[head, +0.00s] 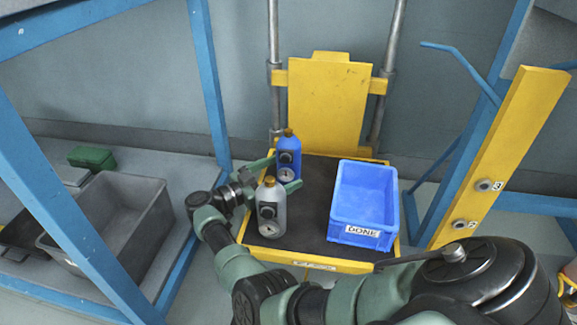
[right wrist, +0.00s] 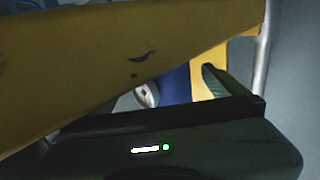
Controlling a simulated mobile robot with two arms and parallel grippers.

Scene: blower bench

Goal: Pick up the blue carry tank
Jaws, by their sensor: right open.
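The blue carry tank (head: 287,158), with a brass-coloured top and a round gauge, stands upright on the dark deck of the yellow lift. My right gripper (head: 277,175) is open at the tank's lower part, coming in from the left. One green finger shows at its left, the other in front of its base, partly behind the grey tank. I cannot tell whether either touches. In the right wrist view, part of the blue tank (right wrist: 178,86) shows beside one green finger; most of it is hidden. My left gripper is not in view.
A grey tank (head: 271,216) stands just in front of the blue one, close to my right gripper. A blue bin (head: 363,235) labelled DONE sits to the right on the lift deck (head: 316,190). A grey crate (head: 150,215) and green box (head: 92,157) lie at left.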

